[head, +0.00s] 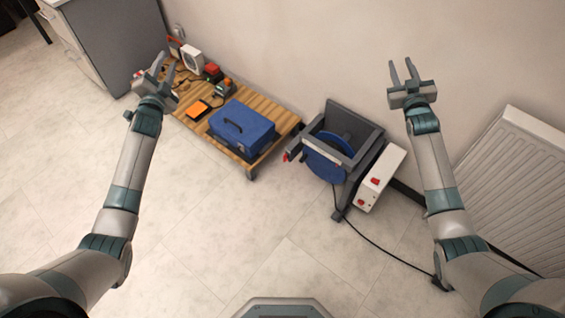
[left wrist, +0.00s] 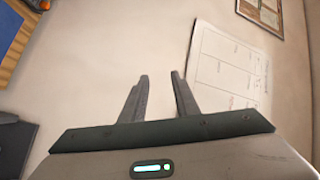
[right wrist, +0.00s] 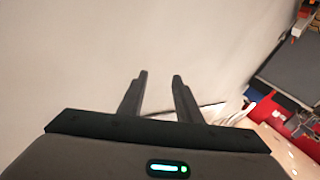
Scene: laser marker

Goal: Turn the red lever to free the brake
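A dark grey machine frame (head: 365,128) with a blue disc (head: 327,160) stands on the floor right of centre in the head view. A small red part (head: 287,157), which looks like the lever, sticks out at the frame's left side. A white box (head: 393,160) with red knobs or switches (head: 375,182) is on its right side. My left gripper (head: 163,68) is open and empty, raised well to the left of the machine. My right gripper (head: 402,74) is open and empty, raised to the right of the machine. Both wrist views mostly show wall between the open fingers.
A low wooden pallet-like platform (head: 285,128) left of the machine holds a blue toolbox (head: 243,128) and several small items. A grey cabinet (head: 110,45) stands far left, a white radiator (head: 515,180) at right. A black cable (head: 375,243) crosses the otherwise clear floor.

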